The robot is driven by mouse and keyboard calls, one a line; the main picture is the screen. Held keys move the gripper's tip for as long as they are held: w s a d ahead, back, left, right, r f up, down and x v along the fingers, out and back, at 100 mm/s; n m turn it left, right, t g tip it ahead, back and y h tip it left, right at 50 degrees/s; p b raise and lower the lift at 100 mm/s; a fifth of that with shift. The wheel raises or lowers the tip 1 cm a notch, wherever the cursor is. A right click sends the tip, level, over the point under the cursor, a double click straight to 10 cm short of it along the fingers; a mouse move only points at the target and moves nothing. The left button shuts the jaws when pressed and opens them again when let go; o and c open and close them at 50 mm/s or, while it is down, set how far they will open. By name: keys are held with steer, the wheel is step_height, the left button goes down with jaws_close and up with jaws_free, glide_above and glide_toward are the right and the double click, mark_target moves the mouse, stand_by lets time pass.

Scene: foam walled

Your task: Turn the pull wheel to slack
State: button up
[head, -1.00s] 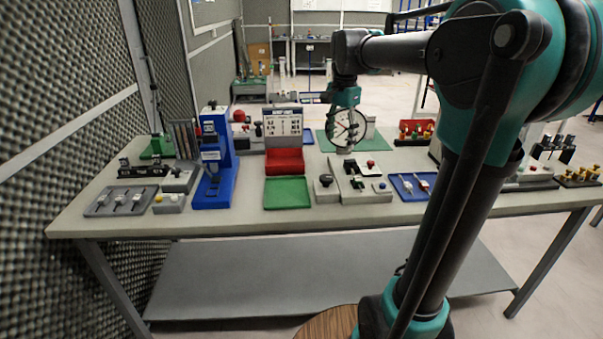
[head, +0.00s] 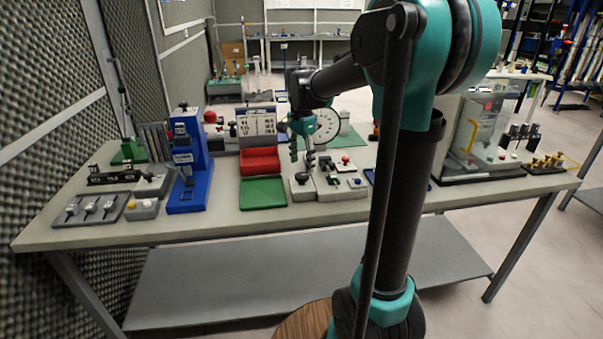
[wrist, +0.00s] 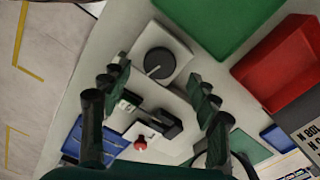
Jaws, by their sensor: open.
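A round black knob with a pale pointer line, which looks like the pull wheel (wrist: 160,63), sits on a light grey block (wrist: 178,42) in the wrist view. In the head view the black knob (head: 301,177) is on the table, in front of the dial gauge. My gripper (head: 302,157) is above it, fingers pointing down. In the wrist view my gripper (wrist: 158,82) is open and empty, with the knob between and slightly beyond its fingertips. It appears apart from the knob. The pointer's marked positions cannot be read.
Close by are a fixture with a red button (wrist: 140,143), a blue tray (wrist: 97,140), a green tray (head: 263,193) and a red bin (head: 260,161). A white dial gauge (head: 326,128) stands behind. A blue press (head: 187,165) stands at left.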

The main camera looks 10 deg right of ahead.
mark_target(302, 175)
steer(key=shift+f, duration=2.2)
steer(key=c, duration=1.2)
